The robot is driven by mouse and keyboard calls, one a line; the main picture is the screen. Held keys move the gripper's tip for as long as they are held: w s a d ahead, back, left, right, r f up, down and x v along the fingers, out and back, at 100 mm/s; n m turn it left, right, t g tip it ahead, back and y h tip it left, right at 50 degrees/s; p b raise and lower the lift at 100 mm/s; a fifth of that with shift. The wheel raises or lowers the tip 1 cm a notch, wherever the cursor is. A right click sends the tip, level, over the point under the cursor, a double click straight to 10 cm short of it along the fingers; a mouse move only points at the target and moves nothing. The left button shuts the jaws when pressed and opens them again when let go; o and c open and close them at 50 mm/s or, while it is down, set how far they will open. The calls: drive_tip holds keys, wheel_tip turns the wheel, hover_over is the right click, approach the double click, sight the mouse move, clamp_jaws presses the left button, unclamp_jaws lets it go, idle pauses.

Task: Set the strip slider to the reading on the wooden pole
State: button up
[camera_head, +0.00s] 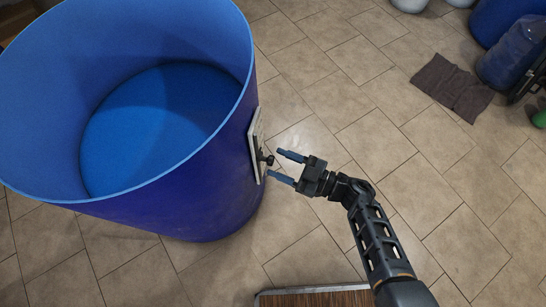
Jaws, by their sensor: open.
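A light strip (256,143) is fixed on the right outer side of a large open blue drum (205,195). It shows nearly edge-on, so any marks on it cannot be read. A dark slider knob (266,158) sticks out from the strip. My gripper (282,167) is open, its two blue-tipped fingers pointing left at the knob, one above and one below its level. I cannot tell whether they touch it. No wooden pole can be made out in this view.
The drum holds a flat blue surface (165,120) deep inside. A brown-topped board with a pale edge (315,289) lies at the bottom. A dark cloth (452,87) lies on the tiled floor at right, near blue containers (513,52). Floor between is clear.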

drive_tip(key=shift+v, duration=2.35)
